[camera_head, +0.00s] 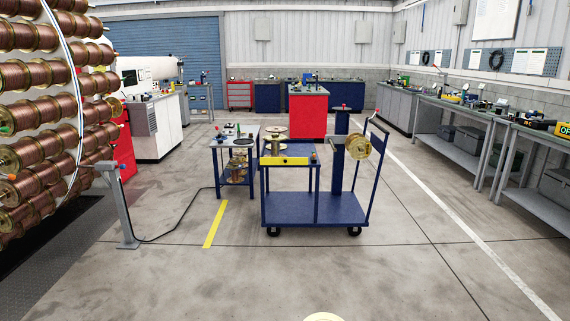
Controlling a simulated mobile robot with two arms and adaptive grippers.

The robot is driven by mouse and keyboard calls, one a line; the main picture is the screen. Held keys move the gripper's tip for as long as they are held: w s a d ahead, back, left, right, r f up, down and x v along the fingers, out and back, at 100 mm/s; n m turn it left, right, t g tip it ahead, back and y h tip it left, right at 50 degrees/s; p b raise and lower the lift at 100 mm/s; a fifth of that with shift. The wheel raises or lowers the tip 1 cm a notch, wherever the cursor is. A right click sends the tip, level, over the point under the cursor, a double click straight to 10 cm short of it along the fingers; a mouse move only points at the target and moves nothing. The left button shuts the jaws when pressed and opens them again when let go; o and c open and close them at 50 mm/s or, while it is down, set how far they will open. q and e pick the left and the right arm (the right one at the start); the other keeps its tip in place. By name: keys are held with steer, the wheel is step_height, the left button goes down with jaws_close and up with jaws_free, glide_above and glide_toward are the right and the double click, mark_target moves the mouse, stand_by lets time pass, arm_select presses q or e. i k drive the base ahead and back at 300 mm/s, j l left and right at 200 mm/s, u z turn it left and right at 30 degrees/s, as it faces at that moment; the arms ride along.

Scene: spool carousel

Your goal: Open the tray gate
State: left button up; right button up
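A blue wheeled cart (316,207) stands on the floor in the middle of the view. Its raised tray (291,152) on the left has a yellow bar (284,161) across the front, which looks like the tray gate and appears upright and closed. A small dark knob with a red part (314,157) sits at the bar's right end. A spool (275,142) stands on the tray behind the bar. Neither of my grippers is in view.
A carousel of copper spools (40,115) fills the left, with a grey pedestal (122,208) beside it. A cable runs along the floor toward a small blue table (235,147). A gold spool (358,147) hangs on the cart's post. The floor before the cart is clear.

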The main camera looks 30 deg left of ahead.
mark_target(262, 160)
steer(key=i+l, duration=1)
steer(key=i, duration=0.25)
steer(key=i+l+u, duration=0.1)
steer(key=i+l, duration=0.2)
steer(key=i, duration=0.25)
steer(key=i+l, duration=0.3)
steer(key=i, duration=0.2)
steer(key=i+l+u, duration=0.1)
steer(key=i+l, duration=0.25)
steer(key=i, duration=0.2)
steer(key=i+j, duration=0.3)
steer(key=i, duration=0.15)
steer(key=i+j+u, duration=0.1)
steer(key=i+j, duration=0.45)
steer(key=i, duration=0.3)
steer(key=i+j, duration=0.3)
steer(key=i, duration=0.15)
steer(key=u, duration=0.05)
